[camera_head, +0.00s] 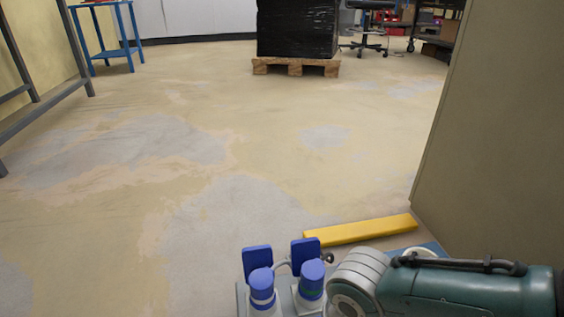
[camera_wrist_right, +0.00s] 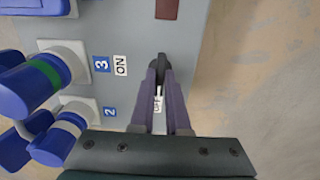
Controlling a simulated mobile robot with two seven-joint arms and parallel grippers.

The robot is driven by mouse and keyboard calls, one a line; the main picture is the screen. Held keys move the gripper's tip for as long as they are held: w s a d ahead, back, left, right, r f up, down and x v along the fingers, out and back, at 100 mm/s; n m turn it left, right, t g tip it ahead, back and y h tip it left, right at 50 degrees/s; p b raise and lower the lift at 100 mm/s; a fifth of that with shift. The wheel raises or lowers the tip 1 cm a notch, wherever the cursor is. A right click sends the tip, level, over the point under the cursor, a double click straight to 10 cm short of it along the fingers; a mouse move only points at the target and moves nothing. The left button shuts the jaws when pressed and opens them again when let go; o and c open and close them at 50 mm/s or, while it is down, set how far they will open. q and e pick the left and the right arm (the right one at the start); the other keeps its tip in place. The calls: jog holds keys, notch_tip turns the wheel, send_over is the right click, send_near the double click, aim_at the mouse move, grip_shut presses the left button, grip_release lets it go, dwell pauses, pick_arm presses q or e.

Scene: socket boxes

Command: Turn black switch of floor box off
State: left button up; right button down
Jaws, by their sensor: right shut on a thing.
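The floor box (camera_wrist_right: 130,25) is grey, and its panel fills the middle of the right wrist view. My right gripper (camera_wrist_right: 160,70) is over the panel with its two fingers closed together at the tips. The fingers are shut on the black switch (camera_wrist_right: 160,59), which shows only as a small dark piece between and beyond the tips. An ON label (camera_wrist_right: 120,65) lies left of the fingers. An OFF label (camera_wrist_right: 158,100) shows between them. In the head view my right arm covers part of the box, and the gripper tips are hard to make out. My left gripper is not in view.
Blue-lidded sockets (camera_wrist_right: 42,80) stand up left of the fingers, and also show in the head view (camera_head: 312,270). A dark red part (camera_wrist_right: 167,8) is ahead on the panel. A yellow bar (camera_head: 360,230) lies behind the box. A wall panel (camera_head: 490,130) rises at right.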

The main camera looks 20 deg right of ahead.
dwell(0.5)
jog(key=c, duration=0.9)
grip_release()
notch_tip(320, 180, up, 10)
jog(key=p, duration=0.8)
jog(key=shift+p, duration=0.4)
jog(key=shift+f, duration=0.1)
